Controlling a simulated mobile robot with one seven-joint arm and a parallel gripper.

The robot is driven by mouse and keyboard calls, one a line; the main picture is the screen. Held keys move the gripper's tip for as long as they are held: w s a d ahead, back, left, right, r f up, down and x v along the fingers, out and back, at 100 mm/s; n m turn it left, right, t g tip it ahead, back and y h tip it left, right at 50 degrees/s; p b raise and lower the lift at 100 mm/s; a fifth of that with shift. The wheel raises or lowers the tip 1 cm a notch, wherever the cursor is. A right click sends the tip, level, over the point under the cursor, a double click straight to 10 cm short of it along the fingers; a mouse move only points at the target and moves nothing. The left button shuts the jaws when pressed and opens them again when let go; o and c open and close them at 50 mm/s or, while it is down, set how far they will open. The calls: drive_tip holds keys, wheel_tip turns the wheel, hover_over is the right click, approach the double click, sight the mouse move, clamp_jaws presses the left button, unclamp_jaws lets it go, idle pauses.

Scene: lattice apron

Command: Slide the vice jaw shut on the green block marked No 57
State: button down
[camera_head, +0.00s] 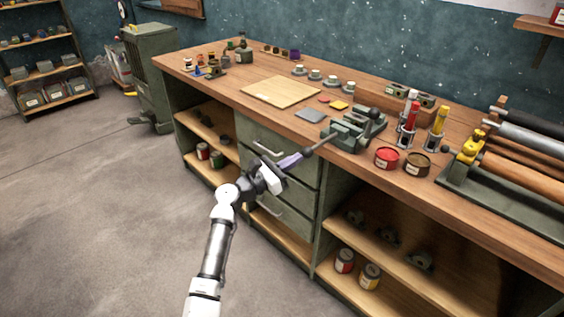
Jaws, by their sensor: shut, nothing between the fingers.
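The vice (350,130) is grey-green and sits at the front edge of the bench. A dark bar with a round end (308,152) sticks out from it over the front edge. My gripper (281,166) is shut and empty in front of the drawers, just below the bench edge. A purple piece (292,160) lies between my gripper and the bar's end; I cannot tell whether they touch. I cannot pick out the green block or a No 57 mark in the vice, and the gap between the jaws is too small to judge.
The bench (225,87) holds a pale board (281,91), a grey plate (310,115), a red tin (386,158) and a brown tin (417,164) near the vice. A roller machine (510,190) stands at the right. The floor (110,210) at left is clear.

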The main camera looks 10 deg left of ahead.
sight(310, 152)
drive_tip(key=shift+w+d, duration=0.15)
drive_tip(key=w+d+b, duration=0.1)
drive_tip(key=b, duration=0.1)
drive_tip(key=w+d+b, duration=0.1)
drive_tip(key=w+b, duration=0.1)
drive_tip(key=w+d+b, duration=0.1)
drive_tip(key=b, duration=0.1)
drive_tip(key=shift+w+d+f, duration=0.15)
drive_tip(key=shift+w+f, duration=0.1)
drive_tip(key=shift+w+d+r+b, duration=0.25)
drive_tip(key=shift+w+d+b, duration=0.05)
drive_tip(key=shift+w+b, duration=0.1)
drive_tip(key=shift+f, duration=0.1)
